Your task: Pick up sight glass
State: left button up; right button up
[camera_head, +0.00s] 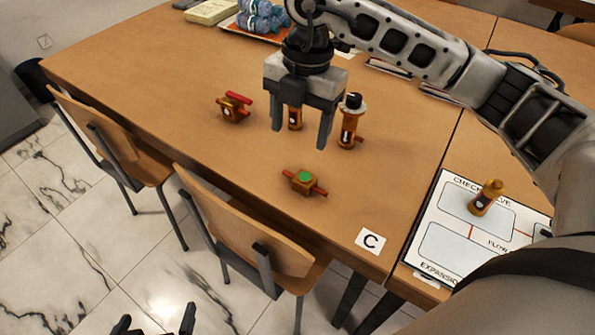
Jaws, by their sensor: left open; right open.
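A small brass block with a round green face and red ends (304,182), which looks like the sight glass, lies on the wooden table near its front edge. My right gripper (299,138) is above the table, farther back than this block, fingers pointing down, open and apart from it. A brass part with a white mark (295,118) shows between its fingers, partly hidden by the gripper; I see no grip on it. My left gripper (154,323) is at the bottom edge, open and empty, over the floor, mostly out of frame.
A brass valve with red handle (233,108) lies at left; a tall brass part with dark cap (348,130) stands at right. A labelled board (455,245) bears a brass fitting (487,198). A card "C" (370,241) lies at the front edge. Chairs (240,225) stand before the table.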

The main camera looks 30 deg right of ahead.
jog(key=d+h, duration=0.1)
jog(key=d, duration=0.1)
jog(key=m, duration=0.1)
send_over(305, 176)
jog(key=f, duration=0.9)
jog(key=shift+s+d, duration=0.1)
jog(key=shift+s, duration=0.25)
jog(key=shift+w+f+p, duration=0.2)
jog(key=shift+f+p, duration=0.05)
jog(key=shift+f, duration=1.25)
jog(key=shift+w+f+p, duration=0.2)
jog(key=shift+f, duration=1.25)
jog(key=c, duration=1.2)
